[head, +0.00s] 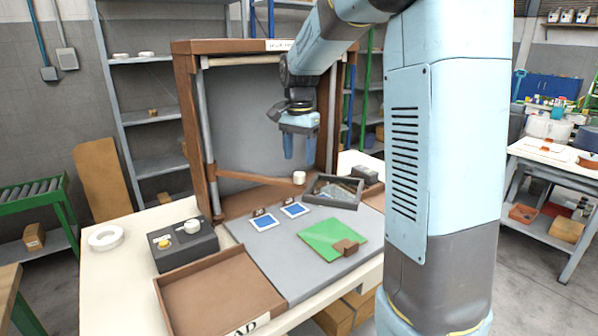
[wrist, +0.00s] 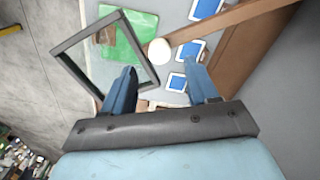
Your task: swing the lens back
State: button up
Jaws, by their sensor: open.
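The lens (head: 313,201) is a dark square frame at the end of a wooden swing arm (head: 250,176). It reaches out over the grey work surface, and the wrist view shows its frame (wrist: 70,72) at upper left. A white round knob (head: 299,177) sits where arm and frame meet; the wrist view shows this knob (wrist: 159,51) too. My gripper (head: 298,158) points down, open and empty, just above the knob. In the wrist view the knob appears between and slightly beyond the fingertips (wrist: 158,72), apart from them.
A wooden cabinet frame (head: 190,130) with a grey back panel stands behind. On the bench are a green mat (head: 330,238) with a brown block (head: 346,247), blue-and-white cards (head: 263,221), a dark control box (head: 184,245), a brown tray (head: 220,296) and a white ring (head: 105,238).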

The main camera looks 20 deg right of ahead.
aim_at(299, 173)
jog(key=shift+f, duration=2.85)
jog(key=shift+c, duration=0.4)
grip_shut()
